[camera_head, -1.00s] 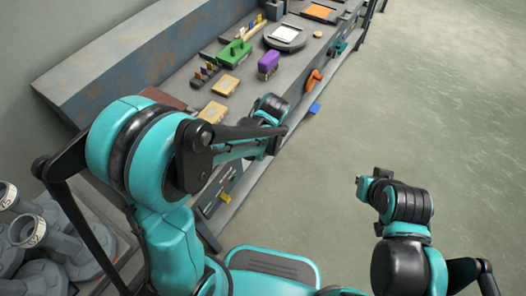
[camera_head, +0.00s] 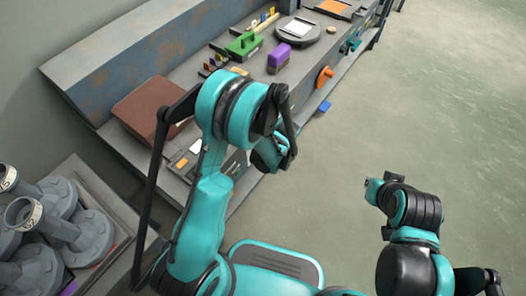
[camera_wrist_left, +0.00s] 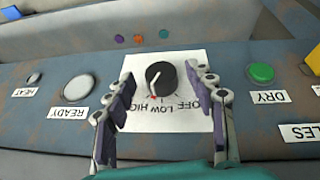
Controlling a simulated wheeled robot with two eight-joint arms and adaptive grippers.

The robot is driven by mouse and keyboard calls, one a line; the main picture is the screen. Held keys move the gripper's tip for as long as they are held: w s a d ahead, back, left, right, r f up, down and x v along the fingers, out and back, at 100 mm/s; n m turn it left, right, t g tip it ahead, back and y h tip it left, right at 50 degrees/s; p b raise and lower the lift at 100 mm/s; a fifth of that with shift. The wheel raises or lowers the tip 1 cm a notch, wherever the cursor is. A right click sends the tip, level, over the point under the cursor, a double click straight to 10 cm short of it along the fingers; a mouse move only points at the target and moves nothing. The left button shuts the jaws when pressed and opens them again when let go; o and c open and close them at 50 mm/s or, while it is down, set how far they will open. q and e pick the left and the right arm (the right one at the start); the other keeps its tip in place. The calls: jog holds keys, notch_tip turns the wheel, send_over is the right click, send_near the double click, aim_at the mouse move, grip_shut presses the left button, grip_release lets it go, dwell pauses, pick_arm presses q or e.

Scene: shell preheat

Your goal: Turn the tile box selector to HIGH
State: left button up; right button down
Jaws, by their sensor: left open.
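In the left wrist view the selector is a round black knob (camera_wrist_left: 161,76) with a white pointer line. It sits on a white label plate (camera_wrist_left: 180,122) reading OFF, LOW and HIGH, seen upside down, with HIGH at the left. The pointer seems to slant toward the lower left; I cannot tell its exact setting. My left gripper (camera_wrist_left: 166,86) is open, one finger on each side of the knob, with visible gaps in the picture. In the head view the left wrist (camera_head: 270,152) is at the bench front and hides the knob. My right gripper (camera_head: 374,186) is over the floor, away from the bench.
A green button (camera_wrist_left: 262,73) marked DRY is right of the plate. A pale READY button (camera_wrist_left: 77,88) and a small HEAT button (camera_wrist_left: 34,78) are left. A purple block (camera_head: 280,57), a green tool (camera_head: 243,45) and an orange handle (camera_head: 325,76) are farther along the bench.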

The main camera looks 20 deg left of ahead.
pick_arm(q)
jog(key=shift+w+a+f, duration=0.15)
jog(key=shift+a+f, duration=0.1)
jog(key=shift+f, duration=0.3)
jog(key=c, duration=1.2)
jog(key=shift+o, duration=0.2)
jog(key=shift+w+d+m+g+y, duration=0.15)
jog(key=shift+g+y, duration=0.1)
jog(key=shift+g, duration=0.35)
jog(key=shift+a+m+g+y, duration=0.1)
jog(key=shift+g+y, duration=0.1)
jog(key=shift+g, duration=0.4)
jog(key=shift+w+d+m+g+y, duration=0.15)
jog(key=shift+g+y, duration=0.1)
jog(key=shift+g, duration=0.35)
jog(key=shift+s+a, duration=0.1)
jog(key=o, duration=1.2)
jog(key=shift+c, duration=0.2)
